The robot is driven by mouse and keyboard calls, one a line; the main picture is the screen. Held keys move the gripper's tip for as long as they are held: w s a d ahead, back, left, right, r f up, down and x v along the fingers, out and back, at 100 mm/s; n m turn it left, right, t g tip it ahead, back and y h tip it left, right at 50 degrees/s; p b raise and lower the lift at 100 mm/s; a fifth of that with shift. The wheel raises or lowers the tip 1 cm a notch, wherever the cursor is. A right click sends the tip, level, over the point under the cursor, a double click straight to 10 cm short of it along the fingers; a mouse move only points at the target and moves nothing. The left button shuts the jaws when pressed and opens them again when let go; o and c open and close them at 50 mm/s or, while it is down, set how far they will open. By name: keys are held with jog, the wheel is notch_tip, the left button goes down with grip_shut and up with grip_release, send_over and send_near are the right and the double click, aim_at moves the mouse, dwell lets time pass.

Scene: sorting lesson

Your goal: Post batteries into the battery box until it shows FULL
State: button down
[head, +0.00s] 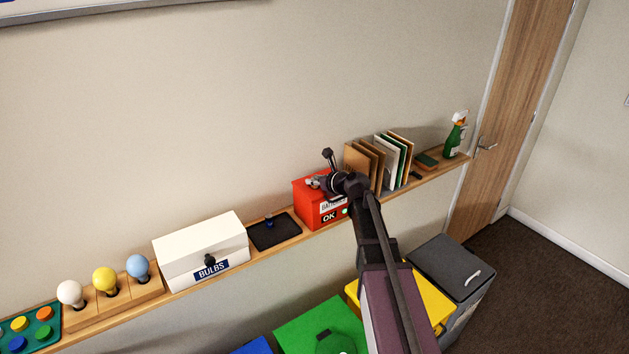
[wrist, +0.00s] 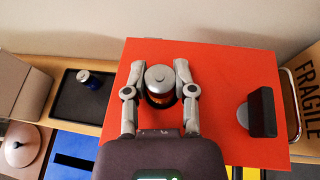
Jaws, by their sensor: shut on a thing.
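The red battery box (head: 309,209) stands on the wall shelf, and its front display reads OK. My gripper (head: 315,183) is over the box top. In the wrist view my gripper (wrist: 160,78) is shut on a battery (wrist: 159,77) with a silver end and an orange side. The battery is at the opening; I cannot tell how far in it is. Another battery, dark blue (head: 269,220), stands on the black tray (head: 285,236) left of the box.
A white BULBS box (head: 195,252) and several bulbs stand further left on the narrow shelf. Upright cardboard sheets (head: 362,165) are right of the battery box. A dark block (wrist: 262,112) stands on the box top. Green (head: 300,327), yellow and grey (head: 455,264) bins are below.

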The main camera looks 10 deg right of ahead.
dwell(0.4)
jog(key=shift+c, duration=1.8)
grip_release()
jog(key=shift+r, duration=0.1)
jog(key=shift+r+p, duration=3.9)
jog(key=shift+p, duration=0.15)
